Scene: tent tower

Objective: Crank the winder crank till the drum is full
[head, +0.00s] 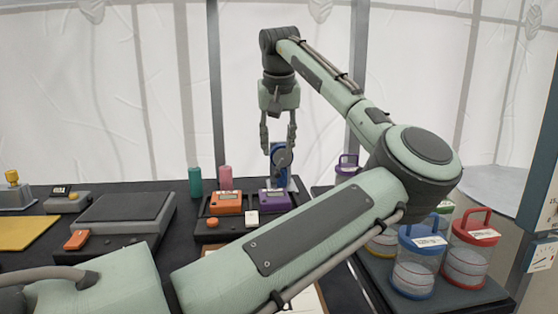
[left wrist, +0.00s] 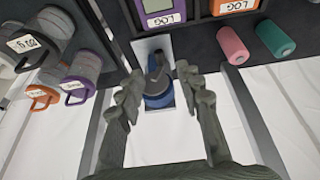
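The winder (head: 282,156) is a small blue device with a dark upper part on a pale upright plate, at the back edge of the table. It also shows in the left wrist view (left wrist: 158,92). My left gripper (head: 278,147) points down over it. In the left wrist view its two fingers (left wrist: 160,78) stand apart on either side of the winder, with gaps visible. I cannot make out the crank handle clearly or how full the drum is. My right gripper is in neither view.
An orange logger (head: 226,202) and a purple logger (head: 274,200) sit in front of the winder. Green (head: 195,182) and pink (head: 225,178) cylinders stand left of it. Handled canisters, blue (head: 415,264) and red (head: 470,250) among them, crowd the right. A grey scale (head: 125,208) lies left.

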